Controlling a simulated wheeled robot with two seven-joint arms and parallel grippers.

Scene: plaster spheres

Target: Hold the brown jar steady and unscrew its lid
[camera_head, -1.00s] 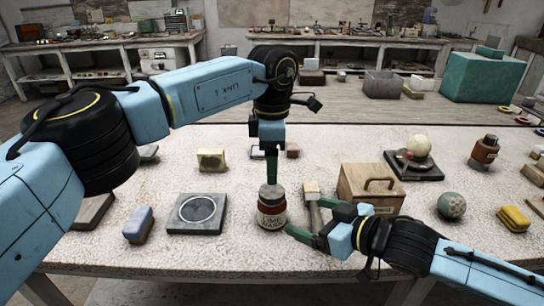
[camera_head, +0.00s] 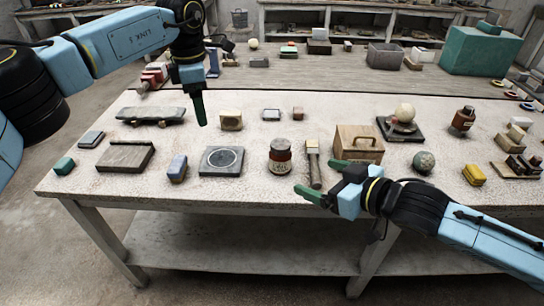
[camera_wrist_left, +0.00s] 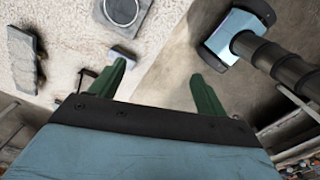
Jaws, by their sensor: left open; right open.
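The brown jar (camera_head: 280,160) stands upright on the table in the head view, with a pale label and its greyish lid (camera_head: 280,144) on top. My left gripper (camera_head: 200,108) is open and empty, raised to the left of the jar and well apart from it. In the left wrist view its two green fingers (camera_wrist_left: 157,88) are spread with nothing between them; the jar does not show there. My right gripper (camera_head: 320,178) is open and empty, low to the right of the jar. One fingertip is near the jar's front right, apart from it.
Left of the jar lies a dark slab with a ring (camera_head: 221,173). A blue-grey block (camera_head: 177,167) is further left. The table front (camera_head: 240,197) is clear.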

